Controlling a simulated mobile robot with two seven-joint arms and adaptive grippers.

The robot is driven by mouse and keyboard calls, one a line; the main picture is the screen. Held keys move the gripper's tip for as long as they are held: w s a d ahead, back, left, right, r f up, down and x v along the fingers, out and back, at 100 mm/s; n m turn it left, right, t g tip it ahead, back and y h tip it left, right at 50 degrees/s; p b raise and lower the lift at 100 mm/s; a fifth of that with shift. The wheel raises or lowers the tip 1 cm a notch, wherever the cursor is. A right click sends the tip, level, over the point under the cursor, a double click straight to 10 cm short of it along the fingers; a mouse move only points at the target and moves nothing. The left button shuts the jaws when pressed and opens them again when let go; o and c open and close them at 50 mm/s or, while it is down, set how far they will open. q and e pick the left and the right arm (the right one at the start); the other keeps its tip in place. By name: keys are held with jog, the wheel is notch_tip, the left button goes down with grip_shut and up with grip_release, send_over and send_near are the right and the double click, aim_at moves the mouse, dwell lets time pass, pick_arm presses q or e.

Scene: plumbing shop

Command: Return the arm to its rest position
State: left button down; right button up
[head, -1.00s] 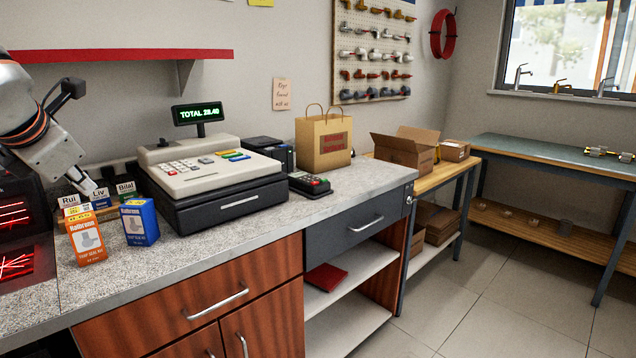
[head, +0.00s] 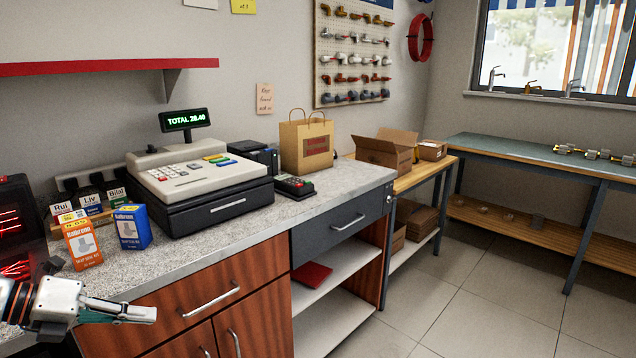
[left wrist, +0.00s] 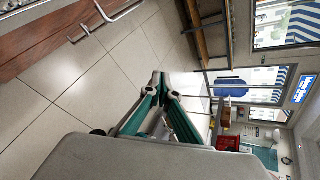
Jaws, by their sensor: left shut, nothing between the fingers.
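My left gripper (head: 150,312) is at the lower left of the head view, in front of the counter's wooden cabinet front and below the counter top edge. Its fingers point right and it is shut and empty. In the left wrist view the closed fingertips (left wrist: 163,88) meet over the tiled floor, with nothing between them. My right gripper shows in no view.
The counter (head: 215,245) carries an orange box (head: 82,240), a blue box (head: 132,228), a cash register (head: 200,190), a card terminal (head: 295,187) and a paper bag (head: 306,147). A drawer handle (head: 212,302) is right of the gripper. The floor (head: 470,300) is clear.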

pick_arm(q)
jog(key=s+d+f+n+t+y+p, duration=0.2)
jog(key=s+f+n+t, duration=0.2)
jog(key=f+n, duration=0.65)
jog(key=s+d+f+n+t+y+p, duration=0.1)
jog(key=s+d+f+n+t+y, duration=0.2)
jog(key=f+n, duration=0.8)
jog(key=s+d+f+n+g+y+p, duration=0.1)
jog(key=s+d+f+n+g, duration=0.3)
jog(key=s+d+f+n, duration=0.4)
jog(key=s+d+f, duration=0.2)
jog(key=s+d, duration=0.1)
jog(key=d, duration=0.1)
jog(key=shift+s+f, duration=0.3)
jog(key=shift+s, duration=0.1)
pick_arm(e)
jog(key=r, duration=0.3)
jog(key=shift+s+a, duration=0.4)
pick_arm(q)
jog(key=shift+d+n, duration=0.1)
jog(key=shift+n, duration=0.15)
